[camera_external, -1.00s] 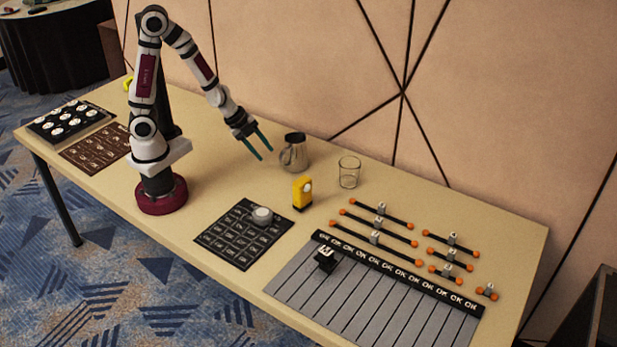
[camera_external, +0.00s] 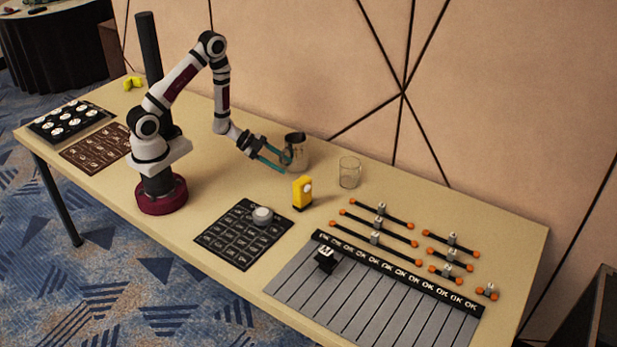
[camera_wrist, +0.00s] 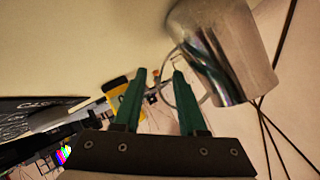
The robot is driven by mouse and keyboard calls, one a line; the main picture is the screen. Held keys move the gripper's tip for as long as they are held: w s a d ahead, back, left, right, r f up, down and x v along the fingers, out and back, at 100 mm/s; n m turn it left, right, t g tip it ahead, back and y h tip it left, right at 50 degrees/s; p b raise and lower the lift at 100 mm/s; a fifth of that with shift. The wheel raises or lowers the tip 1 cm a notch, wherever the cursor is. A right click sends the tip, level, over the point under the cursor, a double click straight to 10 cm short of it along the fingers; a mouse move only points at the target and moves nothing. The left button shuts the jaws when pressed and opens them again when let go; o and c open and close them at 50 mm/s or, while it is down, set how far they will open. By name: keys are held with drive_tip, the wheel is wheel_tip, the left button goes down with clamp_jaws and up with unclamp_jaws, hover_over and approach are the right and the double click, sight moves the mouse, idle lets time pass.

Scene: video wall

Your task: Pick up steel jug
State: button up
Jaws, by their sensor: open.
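The steel jug (camera_external: 296,152) stands upright on the table near the wall. In the wrist view the jug (camera_wrist: 232,45) fills the upper right, with its thin handle (camera_wrist: 178,80) on its left side. My gripper (camera_external: 285,162) is low over the table with its green fingers reaching to the jug's handle side. In the wrist view my gripper (camera_wrist: 160,75) is open, and the handle appears near the right finger's tip, partly in the gap between the fingers. I cannot tell whether a finger touches it.
A glass beaker (camera_external: 349,172) stands right of the jug, and a yellow device (camera_external: 302,193) stands in front. A dark grid mat with a round grey object (camera_external: 262,215) lies nearer the front. Several orange-ended bars (camera_external: 381,209) and a striped board (camera_external: 350,290) lie to the right.

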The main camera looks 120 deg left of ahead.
clamp_jaws()
idle(1.4)
